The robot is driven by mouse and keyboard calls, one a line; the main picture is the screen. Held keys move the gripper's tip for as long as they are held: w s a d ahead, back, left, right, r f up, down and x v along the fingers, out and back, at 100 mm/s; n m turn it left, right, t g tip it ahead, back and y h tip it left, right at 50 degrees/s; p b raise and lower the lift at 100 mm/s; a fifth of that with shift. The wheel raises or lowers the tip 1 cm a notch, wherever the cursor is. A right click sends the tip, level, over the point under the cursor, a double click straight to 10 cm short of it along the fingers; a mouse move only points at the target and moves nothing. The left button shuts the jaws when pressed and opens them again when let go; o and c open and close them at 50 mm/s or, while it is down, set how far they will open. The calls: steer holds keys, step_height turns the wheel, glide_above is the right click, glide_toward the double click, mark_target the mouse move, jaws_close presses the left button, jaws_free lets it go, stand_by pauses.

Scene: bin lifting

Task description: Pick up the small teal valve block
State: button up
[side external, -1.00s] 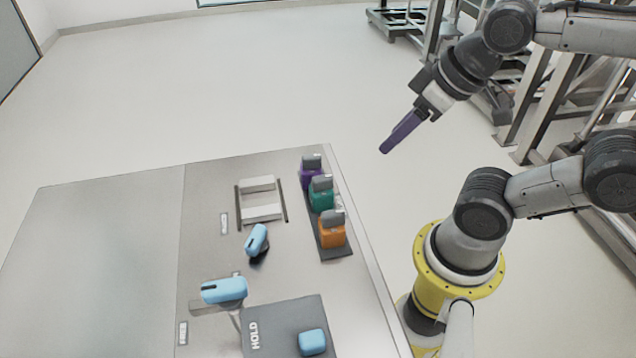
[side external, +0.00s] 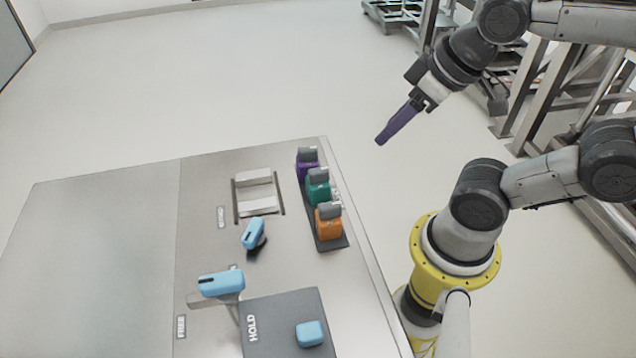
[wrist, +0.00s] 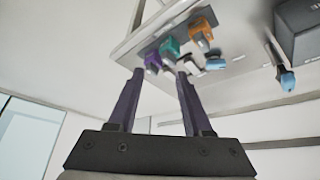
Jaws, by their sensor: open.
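The small teal valve block (side external: 318,192) with a grey top stands on a dark strip on the table, between a purple block (side external: 307,169) and an orange block (side external: 328,225). In the wrist view the teal block (wrist: 169,48) shows beyond my fingertips, between the purple block (wrist: 152,61) and the orange block (wrist: 200,31). My gripper (wrist: 160,72) has two long purple fingers, spread apart with nothing between them. In the side view my gripper (side external: 381,141) hangs in the air to the right of and above the blocks, clear of them.
A white slotted bracket (side external: 256,194) lies left of the blocks. Light-blue handles (side external: 253,233) (side external: 221,284) rise from the table. A dark pad marked HOLD (side external: 285,315) bears a light-blue block (side external: 310,333). The table's left part (side external: 95,250) is bare.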

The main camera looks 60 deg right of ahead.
steer(key=o, duration=0.3)
steer(key=n+g, duration=0.6)
steer(key=n, duration=0.4)
glide_above(318, 178)
steer(key=d, duration=0.1)
step_height(318, 178, down, 3)
steer(key=f, duration=0.8)
steer(key=shift+w+d+f, duration=0.15)
steer(key=shift+w+f, duration=0.15)
steer(key=shift+f, duration=0.1)
steer(key=shift+a+f, duration=0.15)
steer(key=shift+f, duration=1.25)
steer(key=shift+a+f, duration=0.1)
steer(key=shift+f, duration=1.25)
